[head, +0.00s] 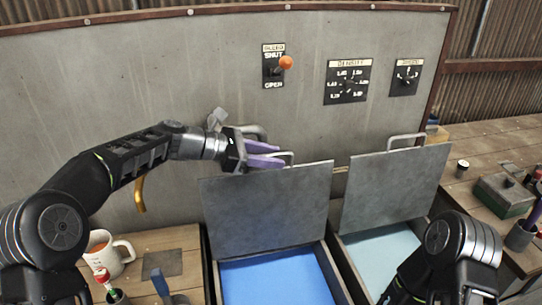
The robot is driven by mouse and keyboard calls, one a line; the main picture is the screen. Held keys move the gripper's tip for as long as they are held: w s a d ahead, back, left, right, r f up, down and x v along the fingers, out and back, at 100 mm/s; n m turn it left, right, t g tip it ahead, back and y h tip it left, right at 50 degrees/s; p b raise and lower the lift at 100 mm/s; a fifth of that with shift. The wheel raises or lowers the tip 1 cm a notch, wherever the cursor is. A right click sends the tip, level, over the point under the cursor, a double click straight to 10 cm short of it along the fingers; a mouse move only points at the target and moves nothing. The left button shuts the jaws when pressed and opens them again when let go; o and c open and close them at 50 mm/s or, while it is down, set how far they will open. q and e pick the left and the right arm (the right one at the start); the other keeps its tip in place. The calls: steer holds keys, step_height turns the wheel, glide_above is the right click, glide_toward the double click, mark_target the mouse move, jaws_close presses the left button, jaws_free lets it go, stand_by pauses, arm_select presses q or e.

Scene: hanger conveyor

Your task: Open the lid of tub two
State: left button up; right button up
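Two tubs stand side by side at the bottom centre, and both lids are raised. The left tub's grey lid (268,212) stands steeply up, showing blue liquid (275,278). The right tub's lid (393,188) is also up over pale teal liquid (382,262). No tub number is readable. My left gripper (270,155), with purple fingers, is at the top edge of the left lid by its bar handle (290,155). Its fingers are apart, with the handle between or just behind them. My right arm is at the lower right; its fingers do not show.
A grey panel behind carries an orange-knobbed lever (286,63) between SHUT and OPEN, and two dials (347,82). A white mug (110,251) stands on the left bench. A green box (503,195) and a dark cup (520,236) are on the right bench.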

arm_select(q)
steer(key=shift+r, duration=0.15)
steer(key=shift+s+a+r+b, duration=0.2)
steer(key=shift+a+b, duration=0.1)
steer(key=shift+a, duration=0.3)
steer(key=b+v, duration=0.1)
steer(key=v, duration=0.4)
steer(key=shift+s+a, duration=0.1)
steer(key=shift+a, duration=0.1)
steer(key=shift+s+a+r+b, duration=0.2)
steer(key=shift+a+r+b, duration=0.1)
steer(key=shift+a, duration=0.15)
